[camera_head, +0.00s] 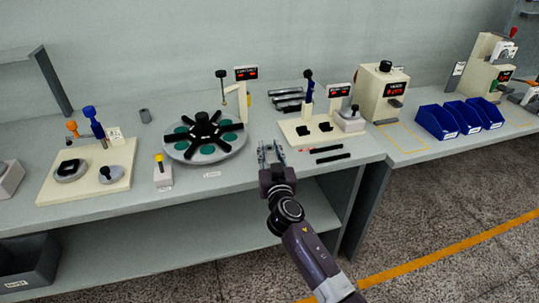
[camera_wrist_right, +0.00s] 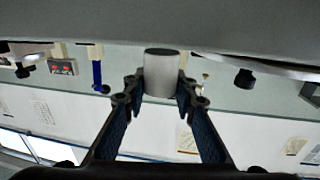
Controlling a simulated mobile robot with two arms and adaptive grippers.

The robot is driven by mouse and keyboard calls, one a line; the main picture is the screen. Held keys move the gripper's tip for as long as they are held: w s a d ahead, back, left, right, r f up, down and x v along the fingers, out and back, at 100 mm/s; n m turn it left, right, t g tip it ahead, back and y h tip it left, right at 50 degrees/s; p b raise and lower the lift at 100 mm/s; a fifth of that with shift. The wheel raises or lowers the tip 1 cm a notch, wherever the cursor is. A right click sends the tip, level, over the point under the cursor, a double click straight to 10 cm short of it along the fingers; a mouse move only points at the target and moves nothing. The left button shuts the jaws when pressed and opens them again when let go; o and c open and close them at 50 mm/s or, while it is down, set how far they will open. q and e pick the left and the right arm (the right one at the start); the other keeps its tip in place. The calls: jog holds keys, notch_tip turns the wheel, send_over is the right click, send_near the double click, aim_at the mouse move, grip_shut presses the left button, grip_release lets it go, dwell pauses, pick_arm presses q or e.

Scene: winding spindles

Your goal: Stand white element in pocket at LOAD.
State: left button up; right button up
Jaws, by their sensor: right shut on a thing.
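My right gripper (camera_head: 270,151) is above the front edge of the bench, right of the round dial (camera_head: 172,155). In the right wrist view the gripper (camera_wrist_right: 160,88) is shut on a pale grey-white cylinder (camera_wrist_right: 160,76), the white element, with a dark end face. The cylinder is hard to make out in the head view. The dial has a black star-shaped hub (camera_head: 207,131) and several green pockets (camera_head: 208,150) around it. A small white label (camera_head: 212,174) lies on the bench in front of it; its word is too small to read. My left gripper is out of view.
A post with a red display (camera_head: 246,73) stands behind the dial. A small box with a yellow knob (camera_head: 159,159) is at its front left. A cream fixture plate (camera_head: 290,131) and black bars (camera_head: 333,158) lie to the right. Blue bins (camera_head: 437,122) stand farther right.

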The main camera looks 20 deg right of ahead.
aim_at(273, 159)
jog(key=shift+f, duration=0.55)
jog(key=shift+f+b, duration=0.2)
jog(key=shift+b, duration=0.1)
jog(key=o, duration=1.2)
jog(key=shift+c, duration=0.2)
jog(key=shift+r+p, duration=0.15)
jog(key=shift+p, duration=0.35)
jog(key=s+b, duration=0.1)
jog(key=s, duration=0.2)
jog(key=s+f+b, duration=0.1)
jog(key=s, duration=0.2)
jog(key=shift+s+a+f, duration=0.1)
jog(key=shift+f, duration=0.05)
jog(key=shift+s+a, duration=0.1)
jog(key=shift+s, duration=0.7)
